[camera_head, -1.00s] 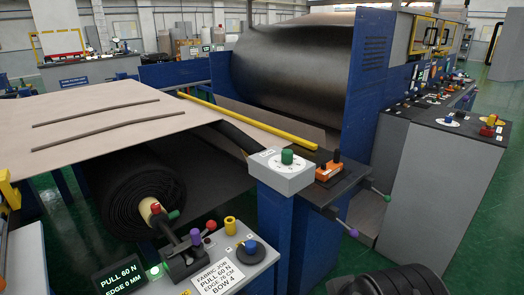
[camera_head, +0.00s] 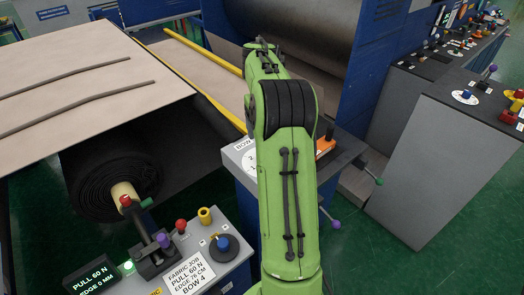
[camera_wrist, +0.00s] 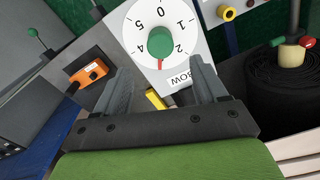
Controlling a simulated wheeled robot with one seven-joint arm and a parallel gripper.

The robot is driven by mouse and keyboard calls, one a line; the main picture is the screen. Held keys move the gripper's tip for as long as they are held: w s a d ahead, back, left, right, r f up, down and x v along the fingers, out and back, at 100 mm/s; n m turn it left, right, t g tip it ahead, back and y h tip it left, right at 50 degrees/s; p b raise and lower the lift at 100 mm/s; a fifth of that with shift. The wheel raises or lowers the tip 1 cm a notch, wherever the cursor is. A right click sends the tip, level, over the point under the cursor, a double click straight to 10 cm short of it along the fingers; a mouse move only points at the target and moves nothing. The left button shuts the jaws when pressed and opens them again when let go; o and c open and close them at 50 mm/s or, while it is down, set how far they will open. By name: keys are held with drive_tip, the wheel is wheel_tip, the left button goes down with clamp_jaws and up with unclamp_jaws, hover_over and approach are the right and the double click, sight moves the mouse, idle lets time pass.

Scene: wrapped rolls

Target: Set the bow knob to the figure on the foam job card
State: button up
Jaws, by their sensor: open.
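The bow knob (camera_wrist: 162,43) is green, on a white numbered dial (camera_wrist: 132,42) that appears upside down in the wrist view. Its red pointer aims toward the picture's bottom, at the BOW label side; I cannot read a figure at its tip. Figures such as 1, 2, 4 and 5 show around it. My gripper (camera_wrist: 160,68) is open and empty, its fingers on either side of the pointer's lower end in the picture, apart from the knob. In the head view my arm hides gripper and knob; part of the dial box (camera_head: 240,156) shows. The job card (camera_head: 190,272) reads BOW 4.
An orange device (camera_wrist: 88,74) lies beside the dial box. A yellow knob (camera_head: 205,215), a red knob (camera_head: 181,226) and a blue knob (camera_head: 223,243) stand on the front console. The dark fabric roll (camera_head: 100,180) is to the left.

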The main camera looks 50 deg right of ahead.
wheel_tip(320, 180, down, 10)
drive_tip(key=shift+w+d+r+b, duration=0.15)
drive_tip(key=shift+r+b, duration=0.1)
drive_tip(key=shift+b, duration=0.1)
drive_tip(key=shift+f, duration=0.25)
drive_tip(key=c, duration=1)
drive_tip(key=shift+m, duration=0.3)
drive_tip(key=m+b, duration=0.1)
drive_tip(key=m, duration=0.4)
drive_tip(key=m+b, duration=0.2)
drive_tip(key=m, duration=0.4)
